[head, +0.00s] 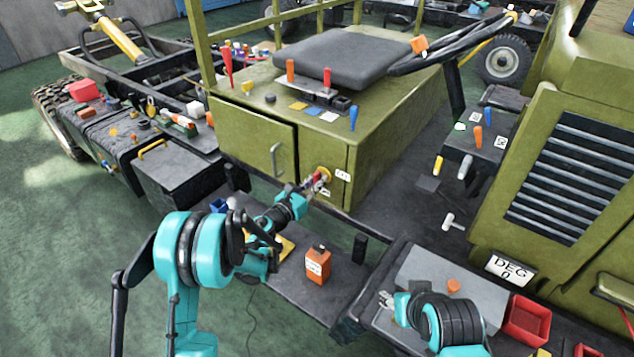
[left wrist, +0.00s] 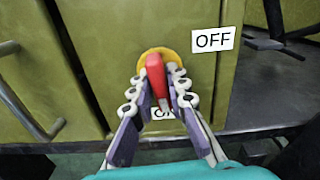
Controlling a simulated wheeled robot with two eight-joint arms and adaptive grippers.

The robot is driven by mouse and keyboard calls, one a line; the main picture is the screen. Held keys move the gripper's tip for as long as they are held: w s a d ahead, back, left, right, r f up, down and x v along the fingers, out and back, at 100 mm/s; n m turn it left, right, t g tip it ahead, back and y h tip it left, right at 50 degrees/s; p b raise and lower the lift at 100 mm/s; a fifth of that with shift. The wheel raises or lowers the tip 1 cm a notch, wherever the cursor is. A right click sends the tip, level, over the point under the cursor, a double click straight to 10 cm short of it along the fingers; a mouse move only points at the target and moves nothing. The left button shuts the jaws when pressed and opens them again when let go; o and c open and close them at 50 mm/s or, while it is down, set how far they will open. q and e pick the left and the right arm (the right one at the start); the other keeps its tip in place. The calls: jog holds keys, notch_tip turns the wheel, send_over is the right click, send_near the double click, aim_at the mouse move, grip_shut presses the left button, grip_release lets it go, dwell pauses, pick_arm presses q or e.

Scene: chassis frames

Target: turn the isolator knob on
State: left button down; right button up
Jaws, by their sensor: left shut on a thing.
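The isolator knob is a red handle (left wrist: 157,78) on a round yellow plate (left wrist: 147,54), mounted on the front of a green cabinet (head: 375,155). In the left wrist view the handle points down and slightly right, towards a lower label (left wrist: 163,113) that is partly hidden by the handle and fingers. An OFF label (left wrist: 212,39) is to the right of the plate. My left gripper (left wrist: 160,88) has its fingers on both sides of the red handle and is shut on it; it also shows in the head view (head: 314,186). My right gripper (head: 387,299) is away from the cabinet, above the lower bench, its jaws too small to judge.
An orange bottle (head: 318,265) stands on the dark ledge below the cabinet. A cabinet door handle (head: 275,160) is left of the knob. A red tray (head: 527,320) lies right of my right arm. A black seat (head: 342,58) tops the cabinet.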

pick_arm(q)
jog(key=shift+m, duration=0.6)
jog(key=c, duration=1.5)
grip_release()
jog(key=shift+c, duration=0.2)
jog(key=v, duration=1.2)
